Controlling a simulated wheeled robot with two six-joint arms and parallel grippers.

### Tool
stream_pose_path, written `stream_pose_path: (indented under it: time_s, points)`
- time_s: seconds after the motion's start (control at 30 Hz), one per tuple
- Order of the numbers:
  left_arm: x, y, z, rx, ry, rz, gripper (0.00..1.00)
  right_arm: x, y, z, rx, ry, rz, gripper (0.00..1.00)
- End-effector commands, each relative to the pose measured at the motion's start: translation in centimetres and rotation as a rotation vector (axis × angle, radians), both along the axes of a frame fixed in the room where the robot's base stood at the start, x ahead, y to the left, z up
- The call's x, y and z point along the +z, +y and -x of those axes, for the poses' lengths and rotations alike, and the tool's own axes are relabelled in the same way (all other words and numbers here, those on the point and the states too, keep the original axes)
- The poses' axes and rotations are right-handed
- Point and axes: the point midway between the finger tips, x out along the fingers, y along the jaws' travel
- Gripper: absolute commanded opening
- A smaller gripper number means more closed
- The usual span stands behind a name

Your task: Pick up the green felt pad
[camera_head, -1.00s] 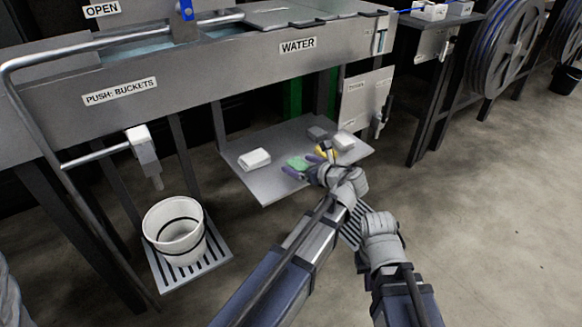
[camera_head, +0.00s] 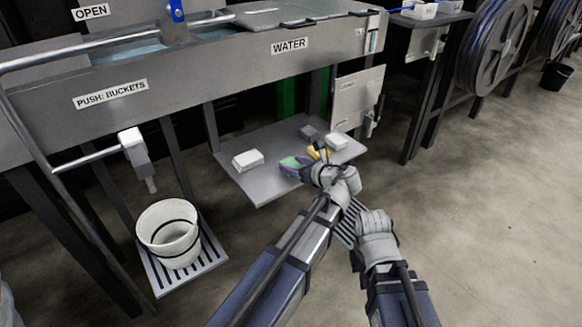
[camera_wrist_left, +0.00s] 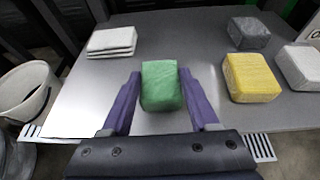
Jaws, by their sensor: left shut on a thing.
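The green felt pad (camera_wrist_left: 161,85) is a small green block between the two purple fingers of my left gripper (camera_wrist_left: 158,92) in the left wrist view. The fingers are shut on its two sides. In the head view the pad (camera_head: 291,163) shows at the tip of my left gripper (camera_head: 292,167), over the low grey shelf (camera_head: 262,190). I cannot tell whether the pad is clear of the shelf. My right arm (camera_head: 376,240) shows at the lower middle, but its fingers are hidden.
A yellow block (camera_wrist_left: 251,77), a dark grey block (camera_wrist_left: 249,33) and a pale block (camera_wrist_left: 299,65) lie right of the pad on the shelf. White stacked pads (camera_wrist_left: 112,42) lie to its left. A white bucket (camera_head: 170,235) stands on a grate at left.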

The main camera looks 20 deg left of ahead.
Motion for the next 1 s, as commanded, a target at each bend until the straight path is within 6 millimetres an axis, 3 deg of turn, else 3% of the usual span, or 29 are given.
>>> stream_pose_path:
  time_s: [0.27,0.47,1.0]
  points:
    - [0.3,0.0,0.0,0.000,0.000,0.000,0.10,0.3,0.0,0.0,0.000,0.000,0.000,0.00]
    - [1.7,0.0,0.0,0.000,0.000,0.000,0.10,1.7,0.1,0.0,-0.001,0.001,-0.002,0.00]
    - [9.4,0.0,0.0,0.000,0.001,0.000,0.10,9.4,0.2,0.1,-0.004,0.004,-0.011,0.00]
